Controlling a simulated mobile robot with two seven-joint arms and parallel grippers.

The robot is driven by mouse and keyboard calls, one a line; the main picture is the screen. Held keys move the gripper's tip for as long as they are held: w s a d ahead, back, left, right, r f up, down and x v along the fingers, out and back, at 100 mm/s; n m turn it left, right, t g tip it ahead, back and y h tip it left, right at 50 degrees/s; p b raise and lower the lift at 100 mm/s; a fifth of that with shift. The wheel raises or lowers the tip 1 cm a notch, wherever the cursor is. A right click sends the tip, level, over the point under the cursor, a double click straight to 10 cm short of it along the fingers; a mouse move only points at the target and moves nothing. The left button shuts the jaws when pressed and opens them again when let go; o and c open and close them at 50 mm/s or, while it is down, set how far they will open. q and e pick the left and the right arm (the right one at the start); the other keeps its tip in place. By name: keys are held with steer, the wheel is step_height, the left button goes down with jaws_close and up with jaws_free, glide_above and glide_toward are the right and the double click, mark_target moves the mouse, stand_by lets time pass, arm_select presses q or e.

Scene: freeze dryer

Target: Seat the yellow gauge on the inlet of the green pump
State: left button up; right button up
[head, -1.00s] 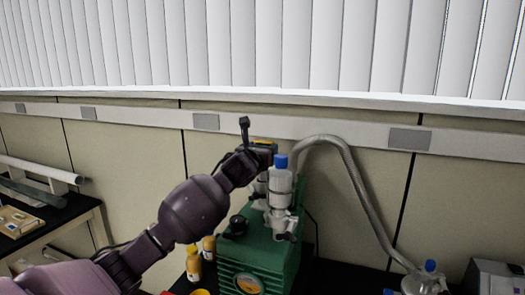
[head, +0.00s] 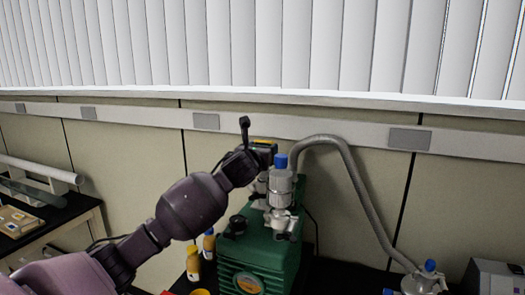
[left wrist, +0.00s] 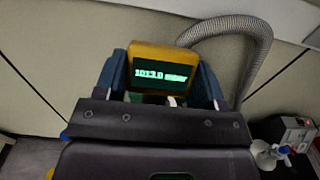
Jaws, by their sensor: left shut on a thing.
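In the head view my left arm reaches in from the left. The gauge's underside and the pump inlet are hidden, so I cannot tell whether they touch. My right gripper is not in view.
A grey corrugated hose (head: 352,180) arches from behind the vessel to a blue-capped fitting (head: 430,267) at the right. Yellow-and-white bottles (head: 193,263) stand left of the pump. A grey box (head: 495,278) is at the far right. The panelled wall is close behind.

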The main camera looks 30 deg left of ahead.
arm_select(q)
steer(key=shift+f, duration=0.7)
stand_by(0.8)
steer(key=o, duration=1.1)
steer(key=shift+c, duration=0.2)
steer(key=shift+r, duration=0.1)
steer(key=shift+r, duration=2.9)
